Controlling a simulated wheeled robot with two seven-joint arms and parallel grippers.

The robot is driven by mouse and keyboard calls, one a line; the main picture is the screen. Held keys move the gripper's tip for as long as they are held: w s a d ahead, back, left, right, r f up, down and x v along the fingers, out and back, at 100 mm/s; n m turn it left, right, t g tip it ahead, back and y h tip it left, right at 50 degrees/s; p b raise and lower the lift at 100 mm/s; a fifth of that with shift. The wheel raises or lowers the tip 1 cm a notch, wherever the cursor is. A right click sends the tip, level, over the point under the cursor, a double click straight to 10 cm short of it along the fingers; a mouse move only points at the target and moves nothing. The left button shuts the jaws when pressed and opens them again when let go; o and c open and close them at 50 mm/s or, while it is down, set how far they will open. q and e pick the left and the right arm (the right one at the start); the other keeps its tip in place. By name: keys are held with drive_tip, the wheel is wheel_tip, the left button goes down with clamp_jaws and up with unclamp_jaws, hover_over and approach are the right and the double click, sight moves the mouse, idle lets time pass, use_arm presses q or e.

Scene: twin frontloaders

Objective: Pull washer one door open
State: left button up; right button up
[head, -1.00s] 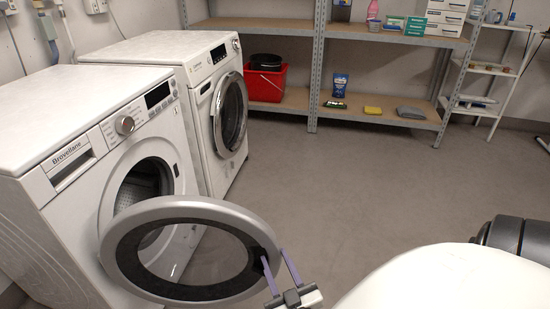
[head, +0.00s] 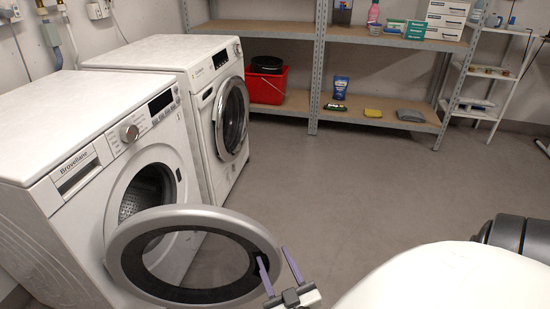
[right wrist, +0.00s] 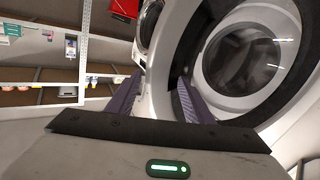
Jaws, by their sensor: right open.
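The front white washer (head: 62,228), marked Brovellane, stands at the left in the head view with its round door swung wide open. The door (head: 125,262) is a grey ring with a dark inner rim, and the drum opening (head: 148,190) shows behind it. My right gripper (head: 273,254) is open at the door's free edge, one finger on each side of the rim. In the right wrist view the door's rim (right wrist: 158,85) passes between the spread fingers. Whether either finger touches it, I cannot tell. My left gripper is not in view.
A second white washer (head: 204,140) stands behind the first, its door closed. A metal shelf (head: 385,118) along the back wall holds a red bucket (head: 267,88) and several supplies. The grey floor (head: 330,195) between the washers and the shelf is clear.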

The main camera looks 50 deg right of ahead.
use_arm(q)
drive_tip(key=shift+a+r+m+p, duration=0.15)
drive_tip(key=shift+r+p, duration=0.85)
drive_tip(key=shift+p, duration=0.6)
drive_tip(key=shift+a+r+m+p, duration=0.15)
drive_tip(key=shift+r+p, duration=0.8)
drive_tip(key=shift+p, duration=0.65)
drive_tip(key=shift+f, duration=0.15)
